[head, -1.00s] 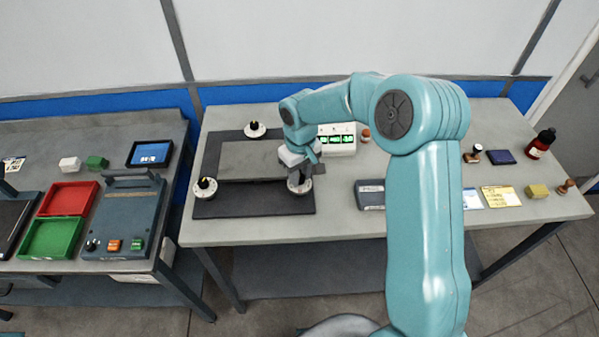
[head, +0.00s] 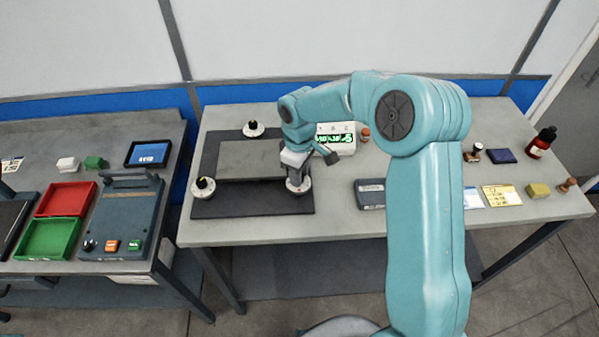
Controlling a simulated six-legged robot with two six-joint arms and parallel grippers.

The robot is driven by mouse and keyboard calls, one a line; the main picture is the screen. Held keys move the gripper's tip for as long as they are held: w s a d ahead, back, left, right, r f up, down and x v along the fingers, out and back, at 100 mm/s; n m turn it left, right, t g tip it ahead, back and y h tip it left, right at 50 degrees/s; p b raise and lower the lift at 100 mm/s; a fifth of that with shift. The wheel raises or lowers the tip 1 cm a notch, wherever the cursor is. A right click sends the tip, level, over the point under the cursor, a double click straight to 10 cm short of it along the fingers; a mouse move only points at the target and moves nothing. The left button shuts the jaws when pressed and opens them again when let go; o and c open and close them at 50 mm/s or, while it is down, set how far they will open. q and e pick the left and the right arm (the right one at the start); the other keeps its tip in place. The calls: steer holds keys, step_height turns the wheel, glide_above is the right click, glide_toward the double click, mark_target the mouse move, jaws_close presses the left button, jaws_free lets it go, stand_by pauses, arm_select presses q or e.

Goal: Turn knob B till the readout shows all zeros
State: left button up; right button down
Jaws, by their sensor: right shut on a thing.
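Three round knobs with white dials sit on a dark mat (head: 236,207) around a grey plate (head: 245,160): one at the back (head: 254,129), one at the front left (head: 203,187), and one at the front right (head: 299,188). Their letters are too small to read. My right gripper (head: 297,178) points down and is shut on the front-right knob, hiding its top. The white readout box (head: 342,149) stands behind and to the right, partly beside my arm. Its green digits (head: 334,139) are lit and not all zeros. My left gripper is out of view.
A dark grey box (head: 370,194) lies right of the mat. Notes, a yellow block (head: 538,191) and a red bottle (head: 541,143) are farther right. Another bench at the left holds red (head: 66,199) and green trays (head: 50,238). The bench front is clear.

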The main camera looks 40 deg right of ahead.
steer(key=shift+w+a+n, duration=0.1)
steer(key=shift+w+n, duration=0.05)
steer(key=shift+n, duration=0.35)
steer(key=c, duration=0.8)
jaws_free()
steer(key=shift+c, duration=0.2)
steer(key=shift+r, duration=0.4)
step_height(320, 180, up, 16)
steer(key=shift+f+b, duration=0.25)
steer(key=shift+b, duration=0.2)
